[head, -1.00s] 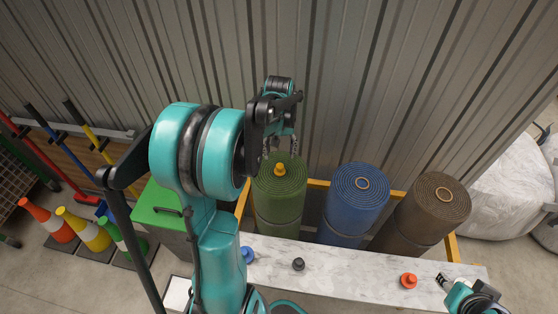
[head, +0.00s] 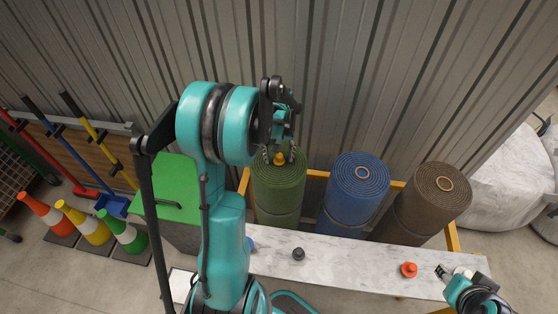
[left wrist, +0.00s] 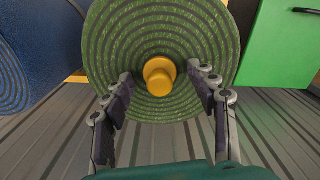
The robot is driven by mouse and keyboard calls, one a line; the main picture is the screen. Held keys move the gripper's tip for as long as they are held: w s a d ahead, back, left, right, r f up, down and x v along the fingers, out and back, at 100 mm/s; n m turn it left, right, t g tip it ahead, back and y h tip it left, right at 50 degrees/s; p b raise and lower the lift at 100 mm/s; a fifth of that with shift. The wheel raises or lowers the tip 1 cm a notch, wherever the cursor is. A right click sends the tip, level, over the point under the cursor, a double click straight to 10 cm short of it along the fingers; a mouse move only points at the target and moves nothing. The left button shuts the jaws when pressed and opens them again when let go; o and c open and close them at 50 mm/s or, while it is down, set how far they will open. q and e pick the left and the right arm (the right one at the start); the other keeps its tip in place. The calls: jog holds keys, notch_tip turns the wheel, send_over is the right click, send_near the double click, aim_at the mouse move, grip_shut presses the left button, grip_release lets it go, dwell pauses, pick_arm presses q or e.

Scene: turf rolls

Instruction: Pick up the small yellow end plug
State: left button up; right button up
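The small yellow end plug (head: 279,158) sits in the centre of the top of the green turf roll (head: 278,195). In the left wrist view the plug (left wrist: 159,76) shows its round knob between my fingers, with a gap on each side. My left gripper (head: 279,155) is open, pointing down over the roll with its fingertips on either side of the plug. The fingers (left wrist: 163,85) also show in the left wrist view. My right gripper (head: 442,272) is at the right end of the pale bench, apart from the rolls; its fingers are too small to judge.
A blue roll (head: 357,200) and a brown roll (head: 428,205) stand right of the green one. A black plug (head: 298,254) and an orange plug (head: 409,270) stand on the pale bench (head: 350,274). A corrugated wall (head: 400,80) rises behind. A green box (head: 170,190) stands left.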

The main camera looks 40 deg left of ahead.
pick_arm(q)
jog(key=c, duration=1)
